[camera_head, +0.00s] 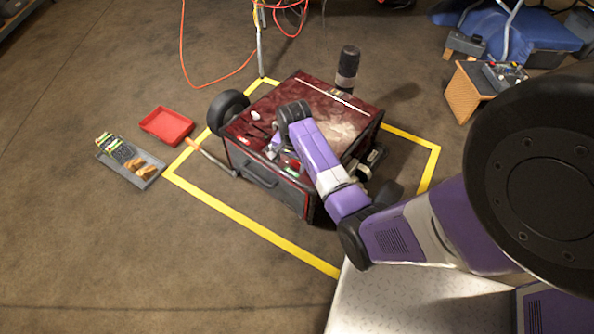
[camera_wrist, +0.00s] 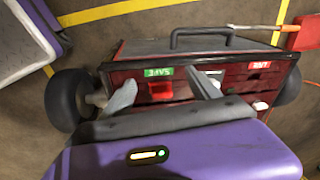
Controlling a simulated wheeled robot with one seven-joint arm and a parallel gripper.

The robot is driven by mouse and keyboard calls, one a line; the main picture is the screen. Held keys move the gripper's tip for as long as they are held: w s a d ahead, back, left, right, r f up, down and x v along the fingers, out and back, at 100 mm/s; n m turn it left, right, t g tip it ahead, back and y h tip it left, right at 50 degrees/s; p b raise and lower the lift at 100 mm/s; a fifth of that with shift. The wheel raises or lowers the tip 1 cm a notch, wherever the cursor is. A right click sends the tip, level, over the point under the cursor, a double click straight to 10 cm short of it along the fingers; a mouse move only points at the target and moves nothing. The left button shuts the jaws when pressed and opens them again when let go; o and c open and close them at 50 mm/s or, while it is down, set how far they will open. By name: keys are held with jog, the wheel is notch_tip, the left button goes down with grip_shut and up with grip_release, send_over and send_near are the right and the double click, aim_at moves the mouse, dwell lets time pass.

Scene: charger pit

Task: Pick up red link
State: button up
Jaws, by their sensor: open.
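The red link (camera_wrist: 160,89) is a small red block on the dark red panel of the wheeled machine (camera_head: 345,110), just below a green SAFE label (camera_wrist: 158,72) in the wrist view. My gripper (camera_wrist: 162,91) is open, with one grey finger to the left of the link and one to its right. In that view the link shows between the fingers, with nothing held. I cannot tell how far the fingertips are from the panel. In the head view my arm reaches over the machine and partly covers the panel.
A red LIVE label (camera_wrist: 259,65) marks the panel's right side. A dark carrying handle (camera_wrist: 229,38) stands on the machine's edge. On the floor are a red tray (camera_head: 167,126) and a grey tray (camera_head: 147,181) with small parts. Yellow tape (camera_head: 250,228) surrounds the machine.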

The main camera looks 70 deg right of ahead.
aim_at(297, 165)
jog(key=d, duration=0.2)
jog(key=s+d+r+m+b, duration=0.1)
jog(key=d, duration=0.1)
jog(key=d+m+g+y, duration=0.1)
jog(key=d, duration=0.1)
jog(key=shift+s+r+b, duration=0.3)
jog(key=shift+b, duration=0.05)
notch_tip(297, 165, down, 2)
jog(key=shift+f+b, duration=0.15)
jog(key=shift+b, duration=0.35)
jog(key=f+b, duration=0.2)
jog(key=f, duration=0.1)
jog(key=w+f+b, duration=0.1)
jog(key=f, duration=0.1)
jog(key=shift+a, duration=0.3)
jog(key=c, duration=1.4)
jog(key=shift+c, duration=0.4)
jog(key=shift+r, duration=0.1)
